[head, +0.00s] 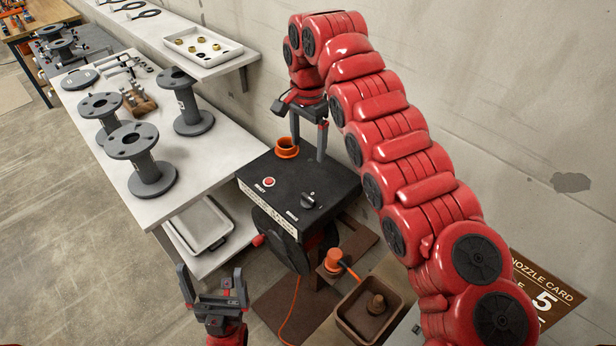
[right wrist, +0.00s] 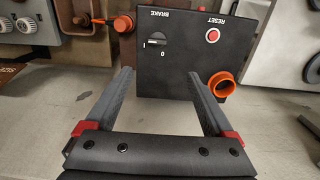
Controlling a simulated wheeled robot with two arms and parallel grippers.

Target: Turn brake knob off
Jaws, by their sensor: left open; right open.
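The brake knob (head: 309,201) is a small dark knob on the black top of the control box (head: 330,178). It also shows in the right wrist view (right wrist: 157,39), by the word BRAKE and the marks I and 0. Its bar lies roughly crosswise there; I cannot tell for certain which mark it points to. My right gripper (head: 308,150) is open and empty, fingers down over the box's far edge, behind the knob. In the right wrist view its fingertips (right wrist: 160,76) are apart, below the knob. My left gripper (head: 212,272) is open and empty, left of the box.
A red reset button (head: 268,182) and an orange ring (head: 287,147) are on the box. A white table (head: 205,165) with grey flanged spools stands left. A brown bin (head: 350,318) and an orange plug (head: 333,260) with a cable are in front. The wall is behind.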

